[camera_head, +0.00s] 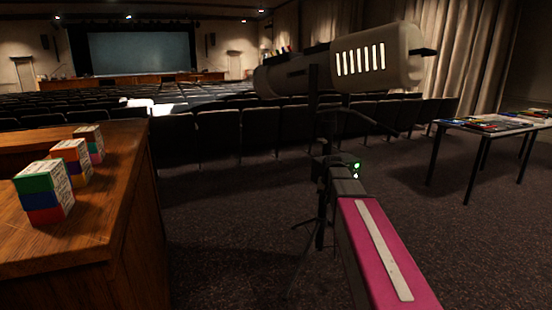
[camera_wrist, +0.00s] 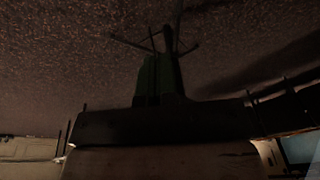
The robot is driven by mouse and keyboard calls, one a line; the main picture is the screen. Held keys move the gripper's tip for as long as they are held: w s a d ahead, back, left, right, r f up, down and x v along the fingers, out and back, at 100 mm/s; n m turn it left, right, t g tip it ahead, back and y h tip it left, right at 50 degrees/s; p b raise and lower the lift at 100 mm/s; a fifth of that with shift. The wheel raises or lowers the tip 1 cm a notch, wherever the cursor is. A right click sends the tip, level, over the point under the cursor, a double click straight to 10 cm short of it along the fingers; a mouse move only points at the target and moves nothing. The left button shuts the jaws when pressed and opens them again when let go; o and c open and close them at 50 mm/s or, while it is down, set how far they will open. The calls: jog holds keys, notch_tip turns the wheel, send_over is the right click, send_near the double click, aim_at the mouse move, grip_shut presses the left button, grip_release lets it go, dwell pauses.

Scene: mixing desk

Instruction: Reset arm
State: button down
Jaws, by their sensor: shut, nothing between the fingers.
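My gripper shows in the wrist view as two dark green fingers (camera_wrist: 158,78) close together above a dark wrist body. The fingers are shut with nothing visible between them, and dark carpet lies behind them. In the head view, my pink and grey arm link reaches up from the lower right. The fingers cannot be made out there against the dark background.
A wooden desk (camera_head: 70,245) at left bears stacks of coloured blocks (camera_head: 45,191). A large spotlight (camera_head: 345,62) on a dark tripod stands ahead, close to my arm in the picture. Seat rows (camera_head: 225,132) lie behind it. A table (camera_head: 480,125) with flat items stands right.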

jog(key=s+a+f+n+g, duration=0.1)
jog(key=s+f, duration=0.8)
jog(key=s, duration=0.2)
jog(key=s+a+f+n+g, duration=0.1)
jog(key=s+f, duration=0.8)
jog(key=s, duration=0.2)
jog(key=shift+s+a+n, duration=0.2)
jog(key=shift+a+n, duration=0.05)
jog(key=shift+n, duration=0.15)
